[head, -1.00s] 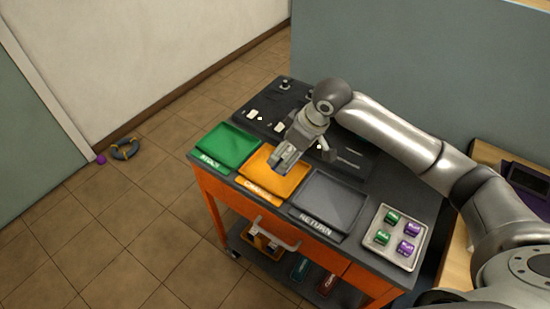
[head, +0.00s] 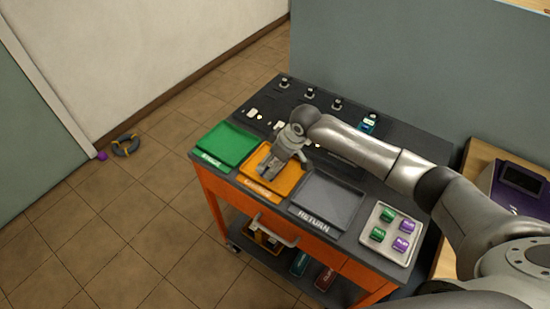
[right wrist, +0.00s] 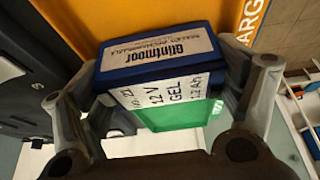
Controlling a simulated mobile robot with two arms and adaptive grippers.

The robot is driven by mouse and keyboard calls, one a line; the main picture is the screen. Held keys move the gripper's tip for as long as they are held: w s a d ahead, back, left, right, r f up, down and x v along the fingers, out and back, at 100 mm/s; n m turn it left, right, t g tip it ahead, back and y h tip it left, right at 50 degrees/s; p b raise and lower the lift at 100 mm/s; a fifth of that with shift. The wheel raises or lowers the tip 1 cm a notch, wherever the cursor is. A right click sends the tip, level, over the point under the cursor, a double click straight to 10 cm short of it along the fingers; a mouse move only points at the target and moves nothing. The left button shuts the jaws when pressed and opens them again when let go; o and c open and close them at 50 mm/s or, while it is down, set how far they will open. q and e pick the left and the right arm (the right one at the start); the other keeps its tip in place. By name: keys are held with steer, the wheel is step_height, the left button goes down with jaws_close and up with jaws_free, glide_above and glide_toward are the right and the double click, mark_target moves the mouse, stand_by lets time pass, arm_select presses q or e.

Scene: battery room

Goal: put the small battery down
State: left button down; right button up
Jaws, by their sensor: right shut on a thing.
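My right gripper (head: 270,171) is low over the orange tray (head: 290,184), whose label is partly readable as CHARGE. In the right wrist view, my right gripper (right wrist: 163,85) is shut on the small battery (right wrist: 155,55). My left gripper is out of view.
A green tray (head: 228,147) and an empty grey RETURN tray (head: 328,203) flank the orange one. A light tray (head: 388,253) holds several green and purple blocks. A small teal-topped object (head: 367,122) and black posts stand at the cart's back. A wooden surface is at right.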

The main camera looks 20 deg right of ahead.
steer(key=o, duration=1.3)
steer(key=b+v, duration=0.1)
steer(key=v, duration=1.1)
steer(key=shift+s+a, duration=0.1)
